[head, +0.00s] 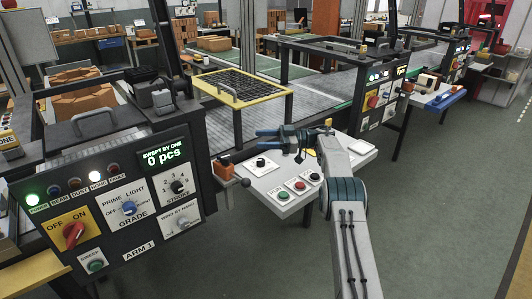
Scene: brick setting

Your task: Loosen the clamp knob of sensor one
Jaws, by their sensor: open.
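My gripper (264,139) is near the middle of the head view, above the white control desk (262,187). Its blue fingers point left and are apart, with nothing visible between them. A small orange block (224,168) with a dark round knob (245,182) stands at the desk's left end, below and left of my gripper and apart from it. I cannot tell whether this is sensor one and its clamp knob, as no label on it is readable. A sign ending in "ONE" (8,139) shows at the left edge.
A yellow-framed mesh guard (246,97) stands behind my gripper over the conveyor. Buttons and a dial sit on the desk. Green floor (440,200) lies open at right.

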